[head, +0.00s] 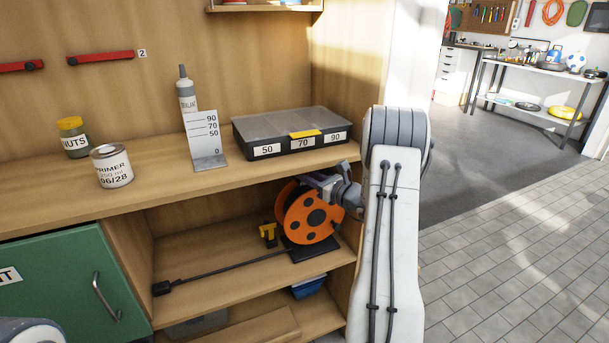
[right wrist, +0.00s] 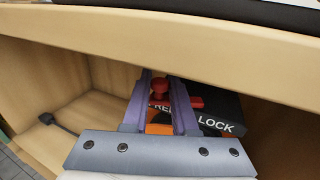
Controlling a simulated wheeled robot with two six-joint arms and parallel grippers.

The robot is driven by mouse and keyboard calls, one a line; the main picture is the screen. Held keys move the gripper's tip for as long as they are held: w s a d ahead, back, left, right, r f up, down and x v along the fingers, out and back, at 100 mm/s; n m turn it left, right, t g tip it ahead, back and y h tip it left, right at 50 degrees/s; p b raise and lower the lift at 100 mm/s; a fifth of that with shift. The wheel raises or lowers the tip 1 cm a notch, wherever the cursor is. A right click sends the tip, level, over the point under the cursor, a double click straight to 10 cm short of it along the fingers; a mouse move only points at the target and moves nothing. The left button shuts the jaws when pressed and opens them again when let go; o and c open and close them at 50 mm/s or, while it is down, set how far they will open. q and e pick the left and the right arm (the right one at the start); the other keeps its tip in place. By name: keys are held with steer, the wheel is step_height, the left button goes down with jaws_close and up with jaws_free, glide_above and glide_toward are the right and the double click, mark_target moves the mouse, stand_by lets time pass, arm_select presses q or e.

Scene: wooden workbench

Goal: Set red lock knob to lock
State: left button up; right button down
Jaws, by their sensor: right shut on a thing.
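An orange cable reel (head: 308,212) stands on the middle shelf under the bench top. My right gripper (head: 318,181) is at its top, and its fingers partly hide the reel there. In the right wrist view the red lock knob (right wrist: 160,86) sits between the purple fingers, and my right gripper (right wrist: 160,92) is shut on it. A red bar (right wrist: 192,102) shows just right of the right finger. A black plate (right wrist: 225,108) carries the words FREE, partly covered, and LOCK, to the right. Exactly where the knob points is unclear. My left gripper is out of view.
The bench top edge (right wrist: 200,28) runs close above my right gripper. A black rod (head: 225,270) and a yellow part (head: 268,234) lie left of the reel. A black case (head: 290,130), primer can (head: 112,167) and white gauge (head: 204,140) stand on the bench.

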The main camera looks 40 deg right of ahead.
steer(key=shift+s+d+n+g+y+p, duration=0.2)
steer(key=shift+s+n+g+y, duration=0.25)
steer(key=shift+n+y, duration=0.7)
steer(key=shift+s+d+n+g+y+p, duration=0.1)
steer(key=shift+s+n+g+y+p, duration=0.2)
steer(key=shift+n+g+y, duration=0.9)
steer(key=shift+s+d+n+g+y+p, duration=0.15)
steer(key=shift+s+n+y, duration=0.3)
steer(key=shift+y, duration=1.3)
steer(key=c, duration=0.7)
jaws_free()
steer(key=v, duration=1)
steer(key=shift+d, duration=0.1)
